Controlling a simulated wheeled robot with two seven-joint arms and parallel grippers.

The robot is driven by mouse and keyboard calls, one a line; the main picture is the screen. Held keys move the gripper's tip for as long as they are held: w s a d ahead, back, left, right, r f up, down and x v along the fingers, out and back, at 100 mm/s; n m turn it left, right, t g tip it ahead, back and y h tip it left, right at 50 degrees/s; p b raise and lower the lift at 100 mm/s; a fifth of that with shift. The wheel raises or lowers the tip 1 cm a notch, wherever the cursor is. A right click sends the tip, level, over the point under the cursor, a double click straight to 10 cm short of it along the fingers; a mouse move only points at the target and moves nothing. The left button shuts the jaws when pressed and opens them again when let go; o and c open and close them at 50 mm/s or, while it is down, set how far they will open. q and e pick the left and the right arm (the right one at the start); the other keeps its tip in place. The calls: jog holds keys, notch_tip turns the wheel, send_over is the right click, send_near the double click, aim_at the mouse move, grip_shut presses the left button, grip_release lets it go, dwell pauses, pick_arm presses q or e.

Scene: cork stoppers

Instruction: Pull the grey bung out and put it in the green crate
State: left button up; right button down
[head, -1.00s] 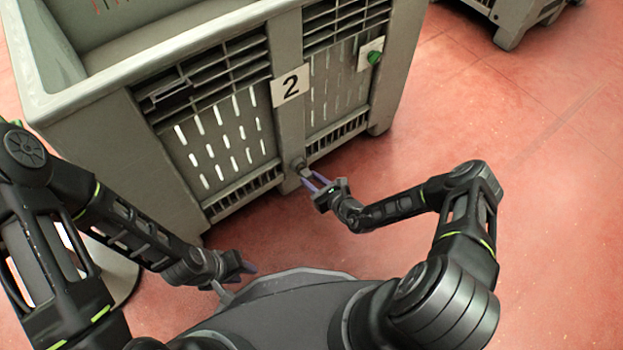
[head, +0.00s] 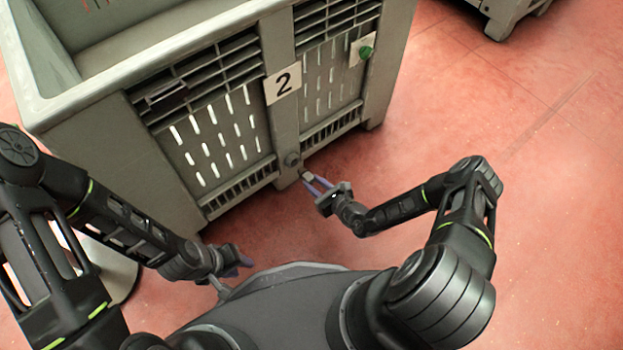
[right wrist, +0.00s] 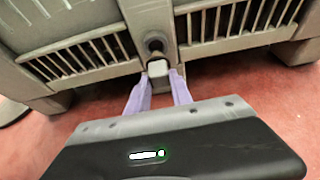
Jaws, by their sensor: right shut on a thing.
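The grey bung (head: 307,177) is between the purple fingertips of my right gripper (head: 314,184), which is shut on it. The bung also shows as a pale block in the right wrist view (right wrist: 158,68). It is just in front of and below the round dark drain socket (head: 292,159) on the bin's middle post, and appears to be out of it. The socket also shows in the right wrist view (right wrist: 155,44). My left gripper (head: 243,262) is low at the left, away from the bung; its jaw opening is unclear. I see no clearly green crate.
A large grey slatted bin (head: 285,120) with a number 2 plate (head: 283,84) stands ahead. A green round piece (head: 366,52) sits on a pale plate at its right. Another bin (head: 507,15) is at the back right. Red floor is clear on the right.

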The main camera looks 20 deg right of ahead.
jog(key=shift+s+d, duration=0.1)
jog(key=shift+s, duration=0.2)
jog(key=shift+s+d+p, duration=0.35)
jog(key=shift+s, duration=0.55)
jog(key=shift+s+d+p, duration=0.3)
jog(key=shift+s+p, duration=0.05)
jog(key=shift+s, duration=0.5)
jog(key=shift+r, duration=0.1)
